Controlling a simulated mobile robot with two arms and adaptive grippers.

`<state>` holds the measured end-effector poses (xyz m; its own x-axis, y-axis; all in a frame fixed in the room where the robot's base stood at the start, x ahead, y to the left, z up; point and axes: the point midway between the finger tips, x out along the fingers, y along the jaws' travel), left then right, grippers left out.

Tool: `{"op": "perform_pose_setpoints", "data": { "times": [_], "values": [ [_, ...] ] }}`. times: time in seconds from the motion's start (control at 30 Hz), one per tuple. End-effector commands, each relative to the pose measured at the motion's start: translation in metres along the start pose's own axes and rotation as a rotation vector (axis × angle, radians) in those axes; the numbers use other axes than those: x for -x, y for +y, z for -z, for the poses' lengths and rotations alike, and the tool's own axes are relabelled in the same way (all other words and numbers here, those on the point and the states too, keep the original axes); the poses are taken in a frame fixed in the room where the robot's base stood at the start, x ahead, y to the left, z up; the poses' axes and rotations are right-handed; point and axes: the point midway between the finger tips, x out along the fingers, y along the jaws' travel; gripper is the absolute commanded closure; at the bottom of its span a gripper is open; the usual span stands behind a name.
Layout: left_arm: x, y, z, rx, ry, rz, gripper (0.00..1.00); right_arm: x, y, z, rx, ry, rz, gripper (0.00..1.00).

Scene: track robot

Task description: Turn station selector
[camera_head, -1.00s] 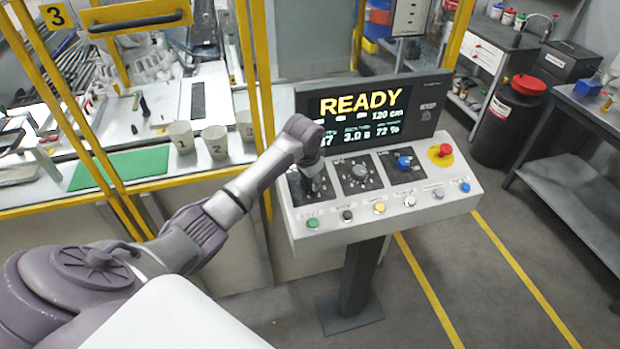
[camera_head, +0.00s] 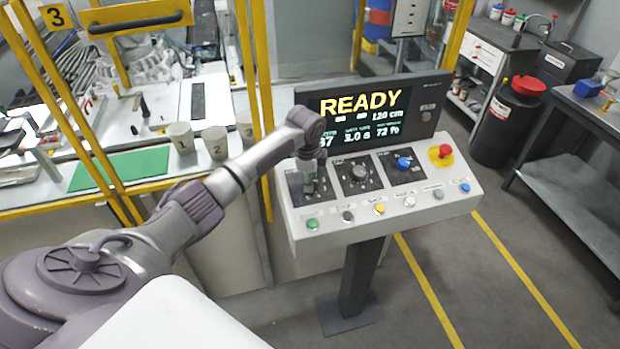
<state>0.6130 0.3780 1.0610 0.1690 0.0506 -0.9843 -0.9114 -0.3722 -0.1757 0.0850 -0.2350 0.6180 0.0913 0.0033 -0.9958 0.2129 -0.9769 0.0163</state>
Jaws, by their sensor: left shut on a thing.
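The control console (camera_head: 385,222) stands on a dark post, with a screen (camera_head: 362,108) reading READY behind it. Its left dial plate (camera_head: 296,184) is mostly covered by my left gripper (camera_head: 310,188). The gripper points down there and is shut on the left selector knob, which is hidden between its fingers. A grey knob (camera_head: 360,171) sits on the middle plate and a blue knob (camera_head: 403,163) on the right plate. Which knob is the station selector cannot be read from the labels. My right gripper is not in view.
A red emergency button (camera_head: 445,151) is at the console's right. Several small buttons, from green (camera_head: 313,224) to blue (camera_head: 464,188), line the front edge. Yellow frame posts (camera_head: 262,80) and cups numbered 1 (camera_head: 181,138) and 2 (camera_head: 215,143) stand to the left.

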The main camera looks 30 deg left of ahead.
Motion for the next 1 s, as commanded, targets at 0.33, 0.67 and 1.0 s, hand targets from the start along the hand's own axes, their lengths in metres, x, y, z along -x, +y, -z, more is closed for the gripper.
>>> {"op": "perform_pose_setpoints", "data": {
  "times": [0.33,0.67,1.0],
  "values": [
    [0.001,-0.0014,0.0007,-0.19,-0.01,-0.023,0.93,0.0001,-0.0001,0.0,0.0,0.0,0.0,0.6],
    [0.0007,-0.0013,0.0006,-0.247,-0.013,-0.031,0.93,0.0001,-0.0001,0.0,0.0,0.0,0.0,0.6],
    [0.0007,-0.0012,0.0007,-0.248,-0.013,-0.031,0.93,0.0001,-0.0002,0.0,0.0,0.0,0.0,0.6]
  ]
}}
